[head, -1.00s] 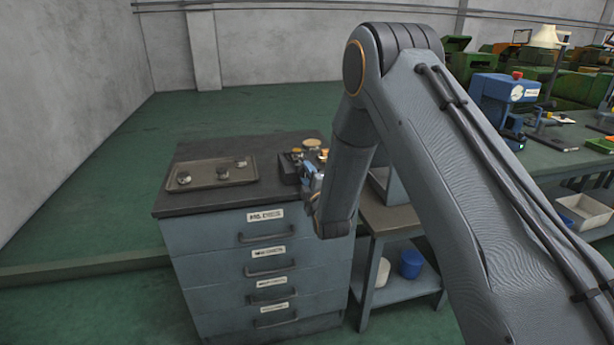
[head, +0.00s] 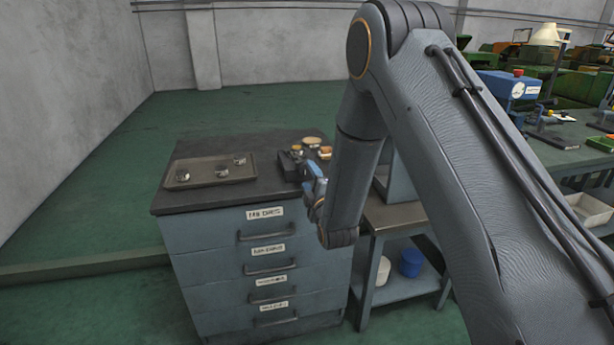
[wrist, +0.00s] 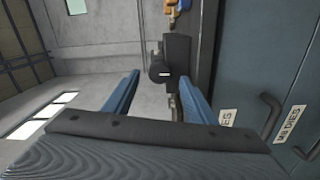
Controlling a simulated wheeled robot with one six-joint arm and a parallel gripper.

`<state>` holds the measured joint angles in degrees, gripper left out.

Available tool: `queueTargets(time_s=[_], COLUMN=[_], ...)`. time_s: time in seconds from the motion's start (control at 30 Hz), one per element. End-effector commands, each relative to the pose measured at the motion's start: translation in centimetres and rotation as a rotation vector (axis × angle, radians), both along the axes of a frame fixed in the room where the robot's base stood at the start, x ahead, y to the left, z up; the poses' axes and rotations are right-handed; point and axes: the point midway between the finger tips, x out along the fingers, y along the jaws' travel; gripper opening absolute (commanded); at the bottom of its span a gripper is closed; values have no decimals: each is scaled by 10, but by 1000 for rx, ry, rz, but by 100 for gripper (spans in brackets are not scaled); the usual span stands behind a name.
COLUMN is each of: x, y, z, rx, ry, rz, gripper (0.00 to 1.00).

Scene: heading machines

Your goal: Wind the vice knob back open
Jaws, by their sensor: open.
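The dark vice (head: 290,165) sits on the top of the drawer cabinet, near its right side. In the wrist view the vice body (wrist: 178,65) is dark, and its round black knob (wrist: 157,68) faces my gripper. My gripper (wrist: 158,77) is open, with its two blue fingers apart and nothing between them. The knob shows in line with the gap, beyond the fingertips. In the head view my gripper (head: 317,185) is just right of and nearer than the vice, partly hidden by my arm.
A brown tray (head: 205,180) with several metal parts lies on the left of the cabinet top (head: 235,203). Brass-coloured pieces (head: 312,142) stand behind the vice. A lower shelf bench (head: 397,215) stands at the right. A blue machine (head: 505,90) stands on the far bench.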

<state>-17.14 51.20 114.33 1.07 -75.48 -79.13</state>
Motion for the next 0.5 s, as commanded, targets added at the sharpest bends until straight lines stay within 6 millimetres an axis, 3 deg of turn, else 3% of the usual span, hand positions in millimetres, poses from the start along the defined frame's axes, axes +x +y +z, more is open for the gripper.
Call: queueTargets(time_s=[0.2, 0.5], x=[-27, -34], y=[-7, -9], z=[0, 1], rx=[0, 0], ry=[0, -1], rz=[1, 1], gripper=[51, 51])
